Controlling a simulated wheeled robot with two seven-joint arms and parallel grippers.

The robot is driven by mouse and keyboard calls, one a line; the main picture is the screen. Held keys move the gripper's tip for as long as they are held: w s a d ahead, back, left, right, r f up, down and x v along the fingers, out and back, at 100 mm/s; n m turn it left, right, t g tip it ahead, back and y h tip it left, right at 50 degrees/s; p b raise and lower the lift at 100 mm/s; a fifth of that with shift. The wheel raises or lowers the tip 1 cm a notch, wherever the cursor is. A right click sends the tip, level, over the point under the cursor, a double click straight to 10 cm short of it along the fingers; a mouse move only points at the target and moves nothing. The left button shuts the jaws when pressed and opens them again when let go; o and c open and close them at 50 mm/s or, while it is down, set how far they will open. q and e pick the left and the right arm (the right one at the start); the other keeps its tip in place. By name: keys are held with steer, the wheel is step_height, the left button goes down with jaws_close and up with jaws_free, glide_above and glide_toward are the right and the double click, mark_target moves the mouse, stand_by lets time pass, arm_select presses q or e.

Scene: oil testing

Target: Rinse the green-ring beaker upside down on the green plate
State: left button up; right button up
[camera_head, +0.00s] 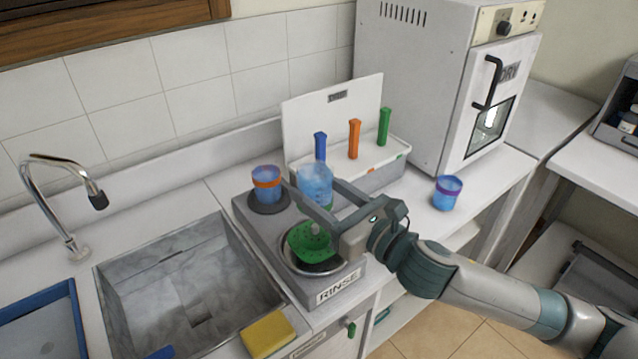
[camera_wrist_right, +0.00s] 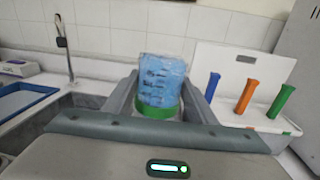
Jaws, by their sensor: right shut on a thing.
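My right gripper (camera_head: 308,200) is shut on the green-ring beaker (camera_head: 315,181), a clear blue cup. In the right wrist view the beaker (camera_wrist_right: 160,82) stands between the fingers with its green ring at the bottom, so it looks upside down. The green plate (camera_head: 306,240) is a round disc in the front well of the grey rinse unit (camera_head: 338,284). The beaker is held above and slightly behind the plate, apart from it in the head view. My left gripper is not in view.
An orange-ring beaker (camera_head: 266,186) stands on the unit's back dark disc. A purple-ring beaker (camera_head: 447,193) stands on the right counter. Blue, orange and green handles (camera_head: 354,138) stand in a white box behind. The sink (camera_head: 180,290), faucet (camera_head: 70,190) and yellow sponge (camera_head: 268,334) are left.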

steer(key=shift+f+b, duration=0.75)
steer(key=shift+f, duration=0.15)
steer(key=shift+f+b, duration=1.15)
steer(key=shift+f, duration=1.1)
steer(key=o, duration=0.6)
steer(key=c, duration=0.5)
